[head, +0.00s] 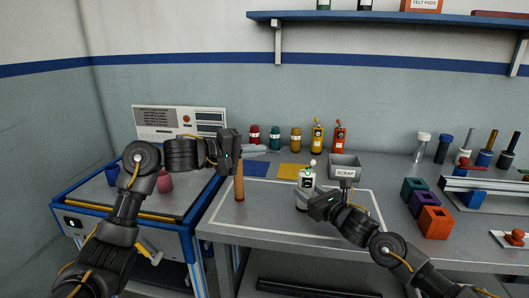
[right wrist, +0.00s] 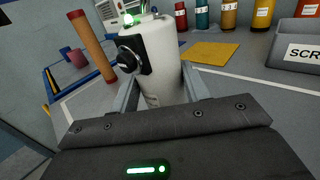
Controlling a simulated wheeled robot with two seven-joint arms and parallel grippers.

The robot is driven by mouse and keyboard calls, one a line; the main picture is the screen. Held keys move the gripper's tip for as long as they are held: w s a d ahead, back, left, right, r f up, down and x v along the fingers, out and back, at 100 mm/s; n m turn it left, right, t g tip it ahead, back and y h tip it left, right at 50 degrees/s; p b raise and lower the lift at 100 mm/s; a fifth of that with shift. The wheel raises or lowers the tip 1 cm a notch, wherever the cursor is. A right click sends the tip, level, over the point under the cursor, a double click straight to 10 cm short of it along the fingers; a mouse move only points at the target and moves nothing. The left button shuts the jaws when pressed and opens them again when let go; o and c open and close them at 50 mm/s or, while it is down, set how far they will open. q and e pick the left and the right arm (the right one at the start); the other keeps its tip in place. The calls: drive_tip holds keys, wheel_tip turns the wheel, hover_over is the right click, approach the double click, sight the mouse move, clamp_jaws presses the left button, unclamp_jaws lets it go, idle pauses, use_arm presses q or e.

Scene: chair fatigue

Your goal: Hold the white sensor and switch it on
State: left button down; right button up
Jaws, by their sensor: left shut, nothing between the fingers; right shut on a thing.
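The white sensor (head: 305,182) is a white cylinder near the middle of the table. In the right wrist view the sensor (right wrist: 164,62) has a black side plate with a round black knob (right wrist: 129,58) and a green light near its top. My right gripper (head: 311,203) is shut around its lower body; its fingers show on both sides in the right wrist view (right wrist: 160,97). My left gripper (head: 231,165) is shut and empty, left of the sensor and apart from it, at the top of a brown cylinder (head: 239,188). Whether it touches that cylinder is unclear.
A grey SCRAP bin (head: 345,165) stands right behind the sensor. Blue (head: 249,169) and yellow (head: 293,171) mats lie behind, with several coloured bottles along the wall. Teal, purple and orange blocks (head: 435,222) stand right. A blue-framed cart (head: 78,215) is left.

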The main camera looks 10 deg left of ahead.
idle(0.3)
drive_tip(key=o, duration=1.1)
